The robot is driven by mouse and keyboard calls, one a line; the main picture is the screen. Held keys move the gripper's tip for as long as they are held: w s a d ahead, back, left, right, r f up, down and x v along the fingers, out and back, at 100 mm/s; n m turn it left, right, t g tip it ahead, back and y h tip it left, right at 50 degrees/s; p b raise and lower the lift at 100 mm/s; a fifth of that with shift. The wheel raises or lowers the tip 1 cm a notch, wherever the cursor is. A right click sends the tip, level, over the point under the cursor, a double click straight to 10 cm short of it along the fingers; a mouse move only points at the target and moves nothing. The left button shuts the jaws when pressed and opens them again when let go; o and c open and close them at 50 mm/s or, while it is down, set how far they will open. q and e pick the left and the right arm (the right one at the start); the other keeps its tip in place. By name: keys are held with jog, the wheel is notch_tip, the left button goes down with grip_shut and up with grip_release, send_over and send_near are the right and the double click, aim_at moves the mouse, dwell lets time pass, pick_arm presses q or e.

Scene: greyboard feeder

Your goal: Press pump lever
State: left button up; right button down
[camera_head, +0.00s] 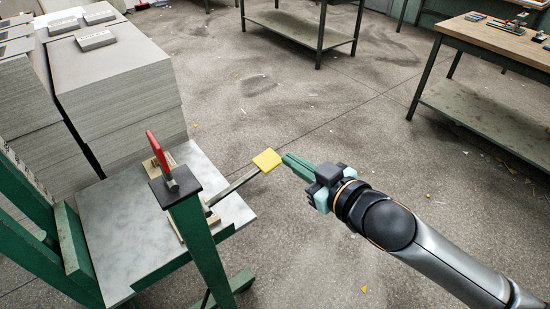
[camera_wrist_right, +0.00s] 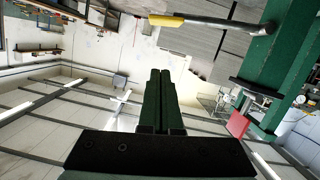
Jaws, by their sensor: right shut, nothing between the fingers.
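The pump lever (camera_head: 233,184) is a grey metal bar with a flat yellow end (camera_head: 267,160), sticking out to the right from the green feeder frame (camera_head: 205,245). In the right wrist view the lever (camera_wrist_right: 215,24) runs across the top, its yellow end (camera_wrist_right: 165,20) to the left. My right gripper (camera_head: 286,158) is shut and empty, its green fingertips just right of the yellow end in the head view. In the wrist view the shut fingers (camera_wrist_right: 160,72) show a gap to the lever; I cannot tell the exact distance. My left gripper is not in view.
A red handle (camera_head: 157,149) stands on the feeder by a dark top plate. A pale marbled table (camera_head: 115,235) lies below it. Stacks of greyboard (camera_head: 115,80) stand at the left. A workbench (camera_head: 500,40) stands at the right. The floor between is open.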

send_over(275, 166)
jog(key=f, duration=0.2)
jog(key=shift+s+a+f, duration=0.1)
jog(key=shift+a+f, duration=0.1)
jog(key=shift+f, duration=0.95)
jog(key=shift+d+f, duration=0.15)
jog(key=shift+f, duration=0.6)
jog(key=shift+f, duration=0.1)
